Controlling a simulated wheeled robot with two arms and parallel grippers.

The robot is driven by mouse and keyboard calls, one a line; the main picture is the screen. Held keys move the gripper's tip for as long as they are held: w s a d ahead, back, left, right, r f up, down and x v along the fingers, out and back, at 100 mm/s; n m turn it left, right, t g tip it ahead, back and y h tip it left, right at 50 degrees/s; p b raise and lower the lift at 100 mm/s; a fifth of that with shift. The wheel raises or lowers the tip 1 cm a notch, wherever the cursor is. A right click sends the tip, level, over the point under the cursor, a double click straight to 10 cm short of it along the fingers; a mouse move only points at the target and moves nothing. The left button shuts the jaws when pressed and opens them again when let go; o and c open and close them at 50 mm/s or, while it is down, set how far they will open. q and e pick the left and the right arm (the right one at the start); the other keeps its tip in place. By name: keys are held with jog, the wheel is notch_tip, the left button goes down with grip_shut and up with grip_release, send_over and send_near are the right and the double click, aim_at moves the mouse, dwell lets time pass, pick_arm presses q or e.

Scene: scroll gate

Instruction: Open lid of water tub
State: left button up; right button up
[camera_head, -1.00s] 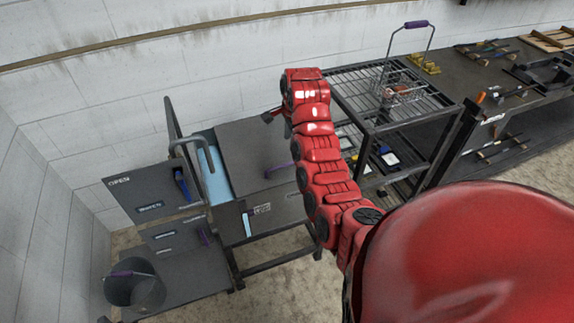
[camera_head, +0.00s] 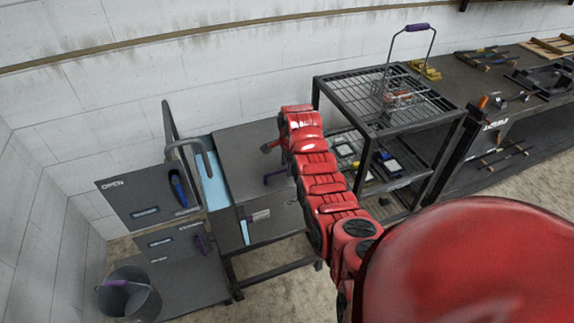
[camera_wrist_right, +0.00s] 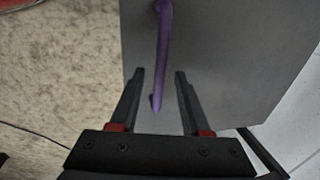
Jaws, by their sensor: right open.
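The water tub (camera_head: 285,221) is a dark grey box with light blue water (camera_head: 214,184) showing at its left end. Its flat grey lid (camera_head: 240,150) lies over the rest and looks shut. A purple handle (camera_head: 275,179) is on the lid, partly hidden by my right arm in the head view. In the right wrist view the handle (camera_wrist_right: 161,50) runs lengthwise over the lid (camera_wrist_right: 225,45), its near end between my right gripper's (camera_wrist_right: 159,74) open fingers. I cannot tell whether they touch it. My left gripper is out of view.
A grey panel marked OPEN (camera_head: 130,195) and a curved pipe (camera_head: 190,148) stand left of the tub. A bucket (camera_head: 128,300) is at the lower left. A wire-shelf rack (camera_head: 390,100) stands close on the right, beside my arm.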

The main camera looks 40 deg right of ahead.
grip_shut()
dwell(1.4)
